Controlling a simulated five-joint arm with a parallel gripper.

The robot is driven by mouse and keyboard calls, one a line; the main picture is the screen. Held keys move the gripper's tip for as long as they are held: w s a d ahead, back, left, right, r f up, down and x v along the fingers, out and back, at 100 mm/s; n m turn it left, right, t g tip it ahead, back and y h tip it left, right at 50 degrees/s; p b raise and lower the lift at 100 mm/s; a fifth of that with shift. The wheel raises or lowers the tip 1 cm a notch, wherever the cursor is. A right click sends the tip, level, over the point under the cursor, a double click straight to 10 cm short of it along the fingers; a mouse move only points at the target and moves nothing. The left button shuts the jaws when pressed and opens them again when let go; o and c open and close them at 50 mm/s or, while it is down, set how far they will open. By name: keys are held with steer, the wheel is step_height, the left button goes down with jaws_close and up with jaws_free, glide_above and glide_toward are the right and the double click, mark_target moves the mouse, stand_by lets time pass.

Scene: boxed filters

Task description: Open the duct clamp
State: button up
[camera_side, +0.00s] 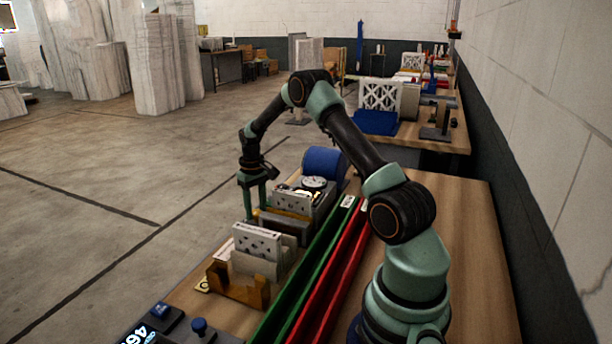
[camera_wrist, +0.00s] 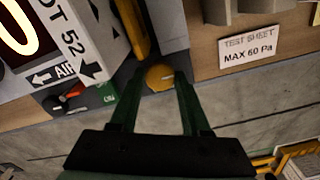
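A round yellow knob (camera_wrist: 160,76) with a pale mark sits on a dark grey housing in the wrist view; it may be the duct clamp's knob, but no label confirms this. My gripper (camera_wrist: 158,88) is open, its two green fingertips on either side of the knob in the picture. I cannot tell whether they touch it. In the side view my gripper (camera_side: 256,208) points down at the left side of the grey housing (camera_side: 285,226), which holds a white filter; the knob is hidden there. A blue cylinder (camera_side: 325,162) lies behind the housing.
A "MAX 60 Pa" sign (camera_wrist: 249,47) lies to the right. Green (camera_side: 312,265) and red (camera_side: 335,268) channels run along the bench. White filters (camera_side: 258,246) stand nearer.

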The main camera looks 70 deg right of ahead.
jaws_close()
steer(key=n, duration=0.4)
steer(key=shift+r+n, duration=0.1)
steer(key=shift+n, duration=0.2)
steer(key=n, duration=0.4)
steer(key=shift+n, duration=0.3)
steer(key=n, duration=0.4)
steer(key=shift+n, duration=2.4)
